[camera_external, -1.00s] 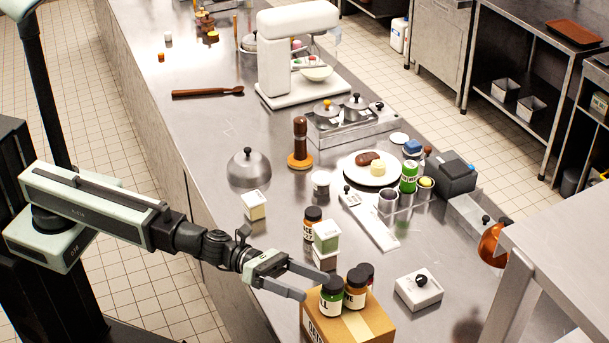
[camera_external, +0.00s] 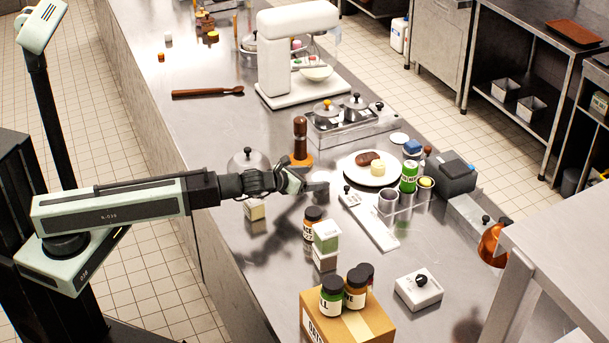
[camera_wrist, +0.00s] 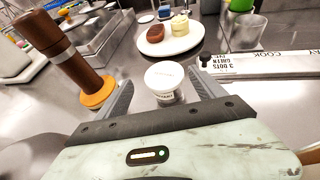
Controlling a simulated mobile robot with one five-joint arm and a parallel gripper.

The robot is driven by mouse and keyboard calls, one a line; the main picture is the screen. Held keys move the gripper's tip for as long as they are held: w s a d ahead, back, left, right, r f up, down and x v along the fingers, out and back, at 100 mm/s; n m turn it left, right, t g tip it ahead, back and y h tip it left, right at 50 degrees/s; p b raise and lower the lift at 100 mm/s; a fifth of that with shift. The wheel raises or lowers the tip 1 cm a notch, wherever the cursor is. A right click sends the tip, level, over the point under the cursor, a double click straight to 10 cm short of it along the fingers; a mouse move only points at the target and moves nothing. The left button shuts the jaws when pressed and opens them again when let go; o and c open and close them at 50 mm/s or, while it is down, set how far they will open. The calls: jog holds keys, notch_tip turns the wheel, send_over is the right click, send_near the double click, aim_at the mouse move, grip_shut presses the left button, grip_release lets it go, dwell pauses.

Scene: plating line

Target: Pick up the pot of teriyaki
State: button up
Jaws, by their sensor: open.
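A small white-lidded pot (camera_wrist: 164,78), which I take as the teriyaki, stands upright on the steel counter in the wrist view. Its label is too small to read surely. My gripper (camera_wrist: 161,84) is open, with one finger on each side of the pot. I cannot tell whether either finger touches it. In the external view my gripper (camera_external: 303,183) is low over the counter at the pot, and mostly hides it.
A brown pepper mill (camera_wrist: 70,58) stands close on the left. A plate (camera_wrist: 168,44) with food lies behind. A white labelled strip (camera_wrist: 262,65) lies right. In the external view, a cloche (camera_external: 248,160) and a cream box (camera_external: 255,210) flank my arm; jars on a carton (camera_external: 352,325) stand nearer.

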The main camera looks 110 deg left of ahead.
aim_at(328, 178)
jog(key=b+x, duration=0.1)
jog(key=x, duration=0.2)
jog(key=b+x, duration=0.2)
jog(key=x, duration=0.2)
jog(key=shift+w+d+f, duration=0.1)
jog(key=shift+w+f, duration=0.15)
jog(key=shift+f, duration=0.05)
jog(key=shift+c, duration=0.9)
jog(key=c, duration=1.2)
notch_tip(328, 178, up, 10)
jog(key=p, duration=1)
jog(key=shift+r, duration=0.2)
jog(key=shift+f, duration=0.1)
